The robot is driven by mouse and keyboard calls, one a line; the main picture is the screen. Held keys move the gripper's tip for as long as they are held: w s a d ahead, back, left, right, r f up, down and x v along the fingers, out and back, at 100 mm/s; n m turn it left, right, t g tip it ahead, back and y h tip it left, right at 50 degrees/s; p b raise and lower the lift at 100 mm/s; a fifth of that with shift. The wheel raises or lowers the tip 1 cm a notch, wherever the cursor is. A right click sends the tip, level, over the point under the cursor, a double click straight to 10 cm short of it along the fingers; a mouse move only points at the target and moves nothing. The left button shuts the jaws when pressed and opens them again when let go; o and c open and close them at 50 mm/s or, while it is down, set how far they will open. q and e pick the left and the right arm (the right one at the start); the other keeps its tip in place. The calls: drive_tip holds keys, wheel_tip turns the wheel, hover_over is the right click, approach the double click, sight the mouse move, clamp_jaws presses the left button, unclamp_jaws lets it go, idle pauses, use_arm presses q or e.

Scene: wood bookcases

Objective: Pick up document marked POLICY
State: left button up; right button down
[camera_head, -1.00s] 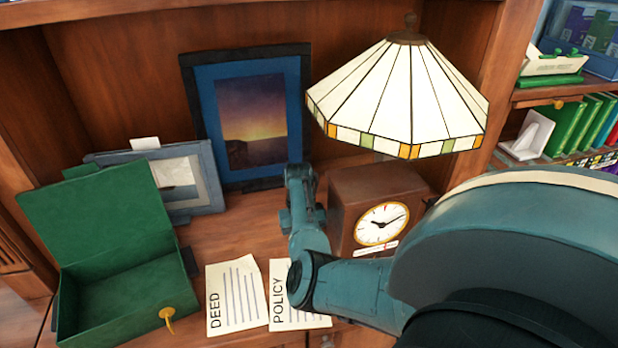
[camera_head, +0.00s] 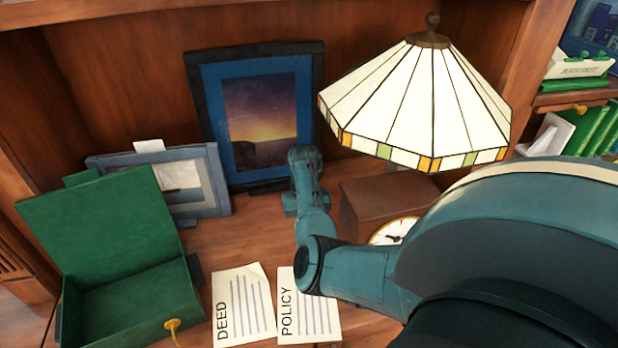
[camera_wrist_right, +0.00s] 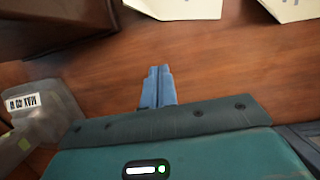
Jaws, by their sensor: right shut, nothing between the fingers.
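The document marked POLICY (camera_head: 312,318) lies flat on the desk shelf in the head view, partly covered by my right arm at its upper right. The DEED document (camera_head: 243,303) lies just left of it. Two pale sheets (camera_wrist_right: 175,8) (camera_wrist_right: 290,7) show at the top edge of the right wrist view; their markings are not readable there. My right gripper (camera_wrist_right: 158,73) is shut and empty above bare wood, apart from both sheets. Its fingertips are not clear in the head view. My left gripper is not in view.
An open green box (camera_head: 130,305) stands left of the papers. Framed pictures (camera_head: 260,120) (camera_head: 180,178) lean behind. A lamp (camera_head: 425,105) and a brown clock (camera_head: 385,200) stand right, the clock mostly hidden by my arm. A grey labelled object (camera_wrist_right: 40,110) is at the wrist view's left.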

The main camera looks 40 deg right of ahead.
drive_tip(key=s+v, duration=0.1)
drive_tip(key=v, duration=0.6)
drive_tip(key=shift+w+a+r, duration=0.15)
drive_tip(key=shift+a, duration=0.05)
drive_tip(key=c, duration=2.2)
unclamp_jaws()
